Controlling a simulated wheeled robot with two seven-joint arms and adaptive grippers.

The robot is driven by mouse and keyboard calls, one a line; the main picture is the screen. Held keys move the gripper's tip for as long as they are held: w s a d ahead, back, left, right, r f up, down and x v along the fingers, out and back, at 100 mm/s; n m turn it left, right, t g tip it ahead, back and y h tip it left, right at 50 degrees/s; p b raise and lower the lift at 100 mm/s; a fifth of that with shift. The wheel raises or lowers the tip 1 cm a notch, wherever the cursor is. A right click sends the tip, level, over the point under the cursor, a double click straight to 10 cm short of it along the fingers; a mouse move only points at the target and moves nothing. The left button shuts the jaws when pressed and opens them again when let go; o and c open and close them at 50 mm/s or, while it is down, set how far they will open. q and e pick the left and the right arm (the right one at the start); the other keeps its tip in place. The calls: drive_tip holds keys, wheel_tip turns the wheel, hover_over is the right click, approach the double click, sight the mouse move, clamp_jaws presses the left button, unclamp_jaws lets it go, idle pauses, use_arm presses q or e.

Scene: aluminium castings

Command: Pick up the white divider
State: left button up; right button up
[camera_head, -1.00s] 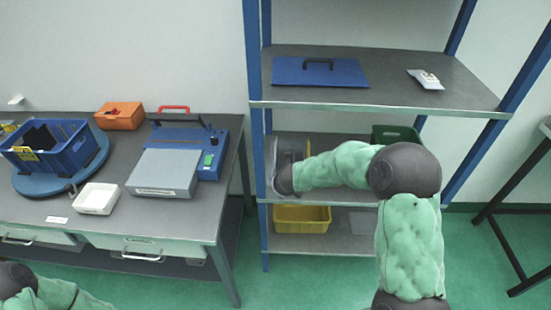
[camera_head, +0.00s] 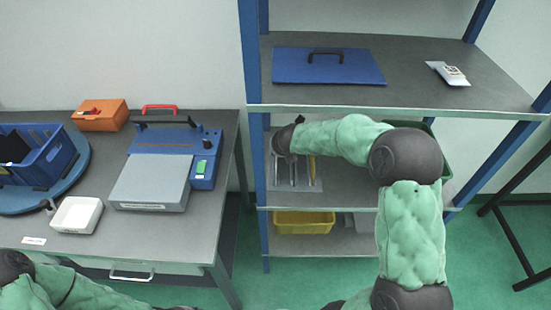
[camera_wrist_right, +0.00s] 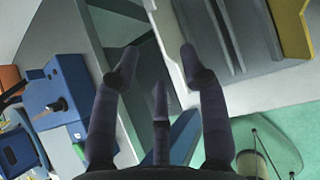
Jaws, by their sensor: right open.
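A grey slotted holder (camera_head: 312,183) stands at the left end of the middle shelf, with thin pale upright pieces (camera_head: 292,172) and a yellow one (camera_head: 312,168). Which pale piece is the white divider I cannot tell. In the right wrist view, a grey slotted body (camera_wrist_right: 236,50), probably the holder, lies beyond the fingers, with a yellow piece (camera_wrist_right: 291,28) on its right. My right gripper (camera_wrist_right: 158,72) is open, with nothing between its fingers. In the head view, my right arm reaches in above the holder, and its wrist hides most of the gripper. My left gripper is out of view.
The upper shelf (camera_head: 400,96) lies above my right arm, and a blue shelf post (camera_head: 252,160) stands left of the holder. A green bin (camera_head: 440,150) is behind my arm; a yellow bin (camera_head: 303,222) is below. The workbench (camera_head: 215,215) is at left.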

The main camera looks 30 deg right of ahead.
drive_tip(key=b+x, duration=0.2)
drive_tip(key=x, duration=0.6)
drive_tip(key=shift+w+r, duration=0.1)
drive_tip(key=shift+r, duration=0.05)
clamp_jaws()
